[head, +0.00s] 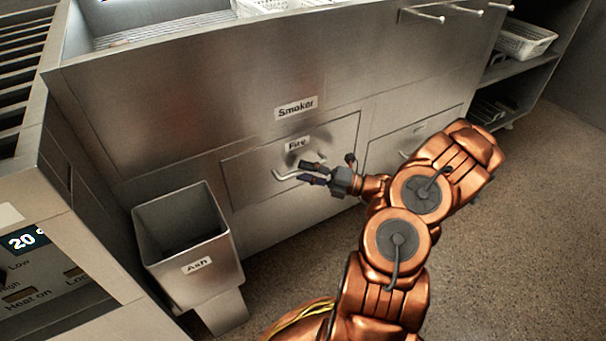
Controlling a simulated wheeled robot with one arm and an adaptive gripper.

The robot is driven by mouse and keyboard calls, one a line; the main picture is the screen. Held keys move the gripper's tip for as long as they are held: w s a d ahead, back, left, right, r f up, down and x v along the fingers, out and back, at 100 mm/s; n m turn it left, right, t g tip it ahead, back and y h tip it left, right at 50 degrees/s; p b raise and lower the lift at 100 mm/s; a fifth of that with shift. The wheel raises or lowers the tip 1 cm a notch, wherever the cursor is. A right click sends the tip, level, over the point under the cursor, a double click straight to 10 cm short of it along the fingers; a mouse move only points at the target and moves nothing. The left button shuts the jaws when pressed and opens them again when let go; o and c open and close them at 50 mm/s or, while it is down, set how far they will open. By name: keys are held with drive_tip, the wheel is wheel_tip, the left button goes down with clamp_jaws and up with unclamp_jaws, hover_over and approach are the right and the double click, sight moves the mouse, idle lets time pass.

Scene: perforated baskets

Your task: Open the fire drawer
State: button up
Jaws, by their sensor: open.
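The fire drawer (247,184) is a flat metal front low in the smoker cabinet, under a "Smoker" label. A "Fire" label (297,144) is on its upper part. The drawer looks shut, flush with the cabinet face. Its pale bar handle (283,176) shows on the left of my gripper; the rest is hidden behind the fingers. My gripper (314,174) is open at the right part of the handle. I cannot tell whether the fingers touch the handle or stand around it.
An "Ash" bin (190,246) stands open at the lower left of the drawer. A second panel with a handle (415,140) is to the right. A shelf with a white perforated basket (524,40) is at the far right. Speckled floor (520,230) is clear at the right.

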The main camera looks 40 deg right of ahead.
drive_tip(key=shift+w+a, duration=0.35)
drive_tip(key=shift+w, duration=0.1)
drive_tip(key=shift+r, duration=0.1)
clamp_jaws()
idle(0.4)
